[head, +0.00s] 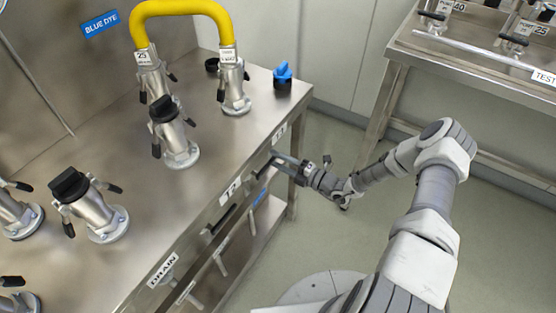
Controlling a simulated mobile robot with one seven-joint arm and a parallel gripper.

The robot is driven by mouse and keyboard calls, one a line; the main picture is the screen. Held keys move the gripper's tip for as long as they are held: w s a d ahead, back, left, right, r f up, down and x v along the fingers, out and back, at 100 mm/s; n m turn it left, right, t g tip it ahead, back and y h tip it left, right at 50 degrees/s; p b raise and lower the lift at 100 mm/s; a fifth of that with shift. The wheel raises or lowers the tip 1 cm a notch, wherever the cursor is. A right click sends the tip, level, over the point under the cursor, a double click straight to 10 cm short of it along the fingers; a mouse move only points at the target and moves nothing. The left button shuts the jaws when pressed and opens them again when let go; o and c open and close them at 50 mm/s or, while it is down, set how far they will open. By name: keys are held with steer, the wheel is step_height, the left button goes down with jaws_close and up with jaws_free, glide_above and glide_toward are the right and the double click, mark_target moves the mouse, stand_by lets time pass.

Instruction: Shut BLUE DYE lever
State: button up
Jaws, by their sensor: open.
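A blue BLUE DYE sign (100,24) is on the back wall of the steel bench. Several valve levers sit along the bench's front edge. One dark lever (264,170) is near the far right end, and part of it is hidden by my gripper. A small blue label (260,197) shows below it, too small to read. Another lever (222,217) is nearer, by a T2 label (230,190). My gripper (275,163) is open at the front edge, beside the far lever. I cannot tell whether it touches the lever or which lever is BLUE DYE.
The bench top (215,185) carries several metal pipe couplings, a yellow hose (182,8) joining two of them, and a blue-topped knob (283,76). A DRAIN label (162,268) marks the near front edge. A second bench (480,65) stands at right. Floor between is clear.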

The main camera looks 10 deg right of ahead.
steer(key=p+v, duration=0.2)
steer(key=v, duration=1.5)
steer(key=shift+d+p, duration=0.2)
steer(key=shift+p, duration=0.15)
